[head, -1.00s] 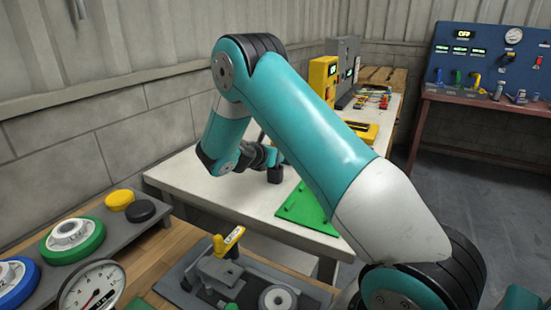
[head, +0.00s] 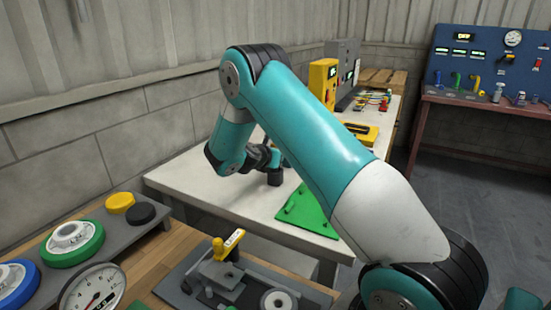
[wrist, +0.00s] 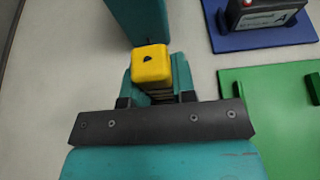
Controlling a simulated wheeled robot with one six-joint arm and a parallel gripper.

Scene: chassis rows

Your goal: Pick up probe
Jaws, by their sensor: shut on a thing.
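A yellow block-like piece with a dark spot on its top (wrist: 150,64), which I take to be the probe, stands between the teal fingers of my gripper (wrist: 154,84) in the wrist view. My gripper is shut on it. Ribbed, darker parts show just below the yellow top; its lower end is hidden by the fingers and the dark bar. In the head view my arm hides the fingers and the probe over the white table (head: 200,188).
A green board (head: 307,212) with raised pegs lies on the table, right of my gripper; it also shows in the wrist view (wrist: 270,125). A dark device (wrist: 262,14) sits on a blue base (wrist: 262,38). A yellow-handled fixture (head: 228,245) stands on the nearer bench.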

